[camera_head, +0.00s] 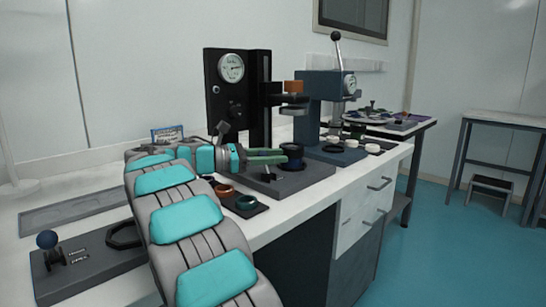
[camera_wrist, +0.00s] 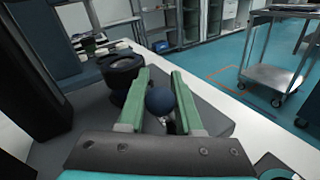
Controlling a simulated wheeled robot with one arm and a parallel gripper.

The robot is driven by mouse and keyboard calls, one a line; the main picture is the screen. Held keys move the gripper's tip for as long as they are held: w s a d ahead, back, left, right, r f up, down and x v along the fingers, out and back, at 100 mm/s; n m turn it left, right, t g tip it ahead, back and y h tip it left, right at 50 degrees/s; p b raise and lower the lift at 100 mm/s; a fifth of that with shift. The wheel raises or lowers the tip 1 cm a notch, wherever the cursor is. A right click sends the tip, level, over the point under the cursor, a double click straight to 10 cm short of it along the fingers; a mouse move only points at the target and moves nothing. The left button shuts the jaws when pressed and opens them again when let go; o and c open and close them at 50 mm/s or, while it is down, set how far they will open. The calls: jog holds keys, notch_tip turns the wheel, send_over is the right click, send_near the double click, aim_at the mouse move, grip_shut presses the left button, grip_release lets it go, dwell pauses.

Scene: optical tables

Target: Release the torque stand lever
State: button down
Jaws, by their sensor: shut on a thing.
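My gripper (camera_head: 284,156) reaches in from the left, low over the grey base (camera_head: 310,178) of a black stand with a round dial (camera_head: 231,67). In the wrist view its green fingers (camera_wrist: 160,72) are shut on a dark blue ball knob (camera_wrist: 160,101), which sits between them nearer the palm. The knob appears to be the end of a lever on this base; most of the lever is hidden below it. In the head view the fingers hide the knob. A black round fixture (camera_wrist: 120,68) stands just beyond the left fingertip, also seen in the head view (camera_head: 291,151).
A blue press (camera_head: 309,104) with a black-knobbed lever (camera_head: 337,48) stands behind to the right. Rings (camera_head: 246,203) lie on a dark tray near the front edge. A metal cart (camera_wrist: 271,62) stands on the floor.

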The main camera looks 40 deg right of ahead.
jog(key=s+m, duration=0.1)
jog(key=s+m+t+y, duration=0.1)
jog(key=m, duration=0.1)
jog(key=shift+d+y, duration=0.1)
jog(key=shift+y, duration=0.2)
jog(key=shift+s+f+m+t+y+b, duration=0.15)
jog(key=shift+s+m+t+b, duration=0.2)
jog(key=shift+m, duration=0.2)
jog(key=shift+s+f+m+t+y+b, duration=0.15)
jog(key=shift+s+m+t+b, duration=0.1)
jog(key=shift+m+t, duration=0.25)
jog(key=shift+s+d+f+m+t+y+b, duration=0.1)
jog(key=shift+s+f+m+t+y+b, duration=0.15)
jog(key=shift+m+t+b, duration=0.3)
jog(key=shift+s+f+m+t+y+b, duration=0.15)
jog(key=shift+s+m+t+b, duration=0.1)
jog(key=shift+m+t+b, duration=0.3)
jog(key=c, duration=0.6)
grip_release()
jog(key=v, duration=0.8)
